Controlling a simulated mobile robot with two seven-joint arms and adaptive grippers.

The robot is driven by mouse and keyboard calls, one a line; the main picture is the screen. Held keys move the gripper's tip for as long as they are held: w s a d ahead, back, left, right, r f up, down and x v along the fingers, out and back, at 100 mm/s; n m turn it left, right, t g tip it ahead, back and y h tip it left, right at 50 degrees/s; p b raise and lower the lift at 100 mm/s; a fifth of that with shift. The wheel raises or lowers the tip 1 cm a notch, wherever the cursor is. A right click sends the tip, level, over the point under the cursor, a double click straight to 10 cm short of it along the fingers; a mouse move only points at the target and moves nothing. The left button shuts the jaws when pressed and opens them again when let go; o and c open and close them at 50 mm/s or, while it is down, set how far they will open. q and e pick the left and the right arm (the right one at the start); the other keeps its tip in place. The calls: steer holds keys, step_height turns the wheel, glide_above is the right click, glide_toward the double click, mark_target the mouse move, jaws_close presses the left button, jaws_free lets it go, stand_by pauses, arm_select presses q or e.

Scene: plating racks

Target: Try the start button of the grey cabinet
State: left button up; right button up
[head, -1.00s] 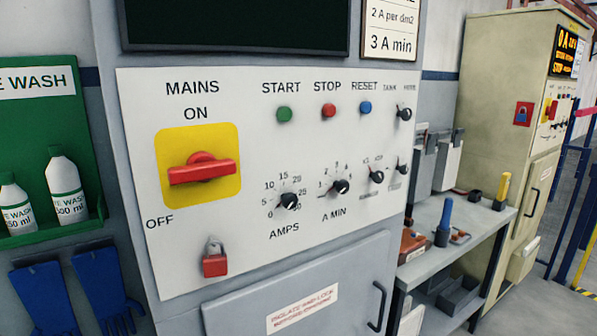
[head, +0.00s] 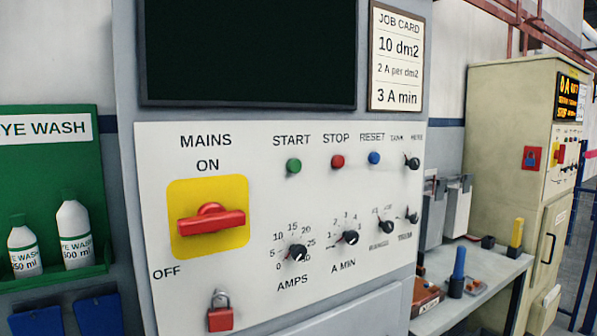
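The grey cabinet (head: 383,304) stands in front of me with a white control panel (head: 261,205). The green start button (head: 294,166) is under the word START, left of the red stop button (head: 338,161) and the blue reset button (head: 374,158). The red mains handle (head: 211,219) lies roughly level on its yellow plate, between the words ON and OFF. A red padlock (head: 220,313) hangs below it. The dark display (head: 249,52) above the panel is blank. Neither of my grippers shows in the head view.
A job card (head: 397,57) is beside the display. A green eye wash station (head: 50,192) with bottles is at the left. At the right are a bench (head: 478,284) with tools and a cream cabinet (head: 502,145) with a lit display. Nothing blocks the panel.

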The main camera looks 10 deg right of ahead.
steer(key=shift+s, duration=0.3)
